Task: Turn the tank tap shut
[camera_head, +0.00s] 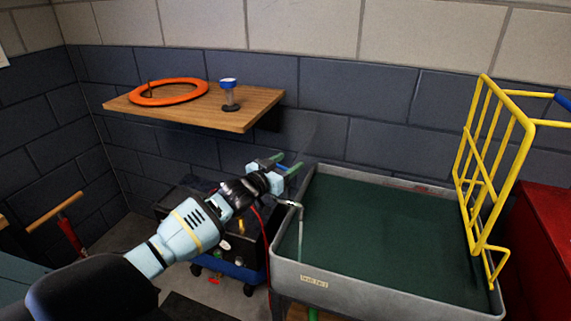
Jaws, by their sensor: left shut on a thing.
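The grey tank (345,289) with dark green water stands at the right, with a small label on its front. The tank tap (291,203) is at its left rim, with a pale spout. A thin pale stream (300,235) hangs from the spout into the tank. My left gripper (286,164) reaches in from the lower left to the tank's back left corner, above the spout. Its green-tipped fingers are closed on the tap's handle, which is mostly hidden by the gripper. My right gripper is not in view.
A wooden shelf (240,116) on the wall holds an orange ring (165,99) and a blue-topped stand (230,91). A yellow rack (489,150) stands at the tank's right end, beside a red cabinet (545,235). A dark cart is below my arm.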

